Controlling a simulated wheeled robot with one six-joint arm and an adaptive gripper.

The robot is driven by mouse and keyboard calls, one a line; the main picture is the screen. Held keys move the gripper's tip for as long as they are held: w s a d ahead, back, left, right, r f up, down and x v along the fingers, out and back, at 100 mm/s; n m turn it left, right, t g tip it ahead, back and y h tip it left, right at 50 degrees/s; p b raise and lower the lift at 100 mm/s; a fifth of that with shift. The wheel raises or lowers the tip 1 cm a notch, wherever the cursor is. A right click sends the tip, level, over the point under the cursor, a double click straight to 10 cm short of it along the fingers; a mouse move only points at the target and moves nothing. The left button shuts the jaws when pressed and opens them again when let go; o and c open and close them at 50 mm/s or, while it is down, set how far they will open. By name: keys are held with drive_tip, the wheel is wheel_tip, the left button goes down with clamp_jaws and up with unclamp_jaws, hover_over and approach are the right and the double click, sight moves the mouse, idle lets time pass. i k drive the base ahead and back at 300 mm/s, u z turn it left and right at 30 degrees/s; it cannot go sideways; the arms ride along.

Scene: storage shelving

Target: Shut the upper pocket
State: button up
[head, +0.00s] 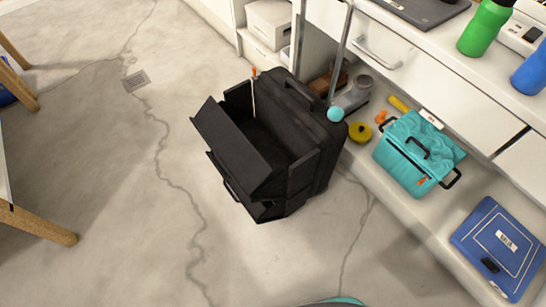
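A black case (322,166) stands on the floor in front of the shelving. Its upper pocket (238,138) is open, with the front panel tilted outward to the left and a dark, empty-looking inside. Below it, a lower pocket (232,186) with a handle also tilts outward and looks partly open. A thin rod with an orange tip (254,74) stands at the upper pocket's back corner. My gripper is not in view.
Open shelving at right holds a turquoise bag (408,166), a yellow round item (360,132) and a blue case (497,240). A turquoise ball (336,114) shows beside the black case. Wooden furniture legs (38,224) stand at left. Floor left of the case is clear.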

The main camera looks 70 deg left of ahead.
sight(216, 122)
drive_tip(key=z, duration=0.15)
drive_tip(key=k, duration=1.8)
drive_tip(key=u, duration=1.85)
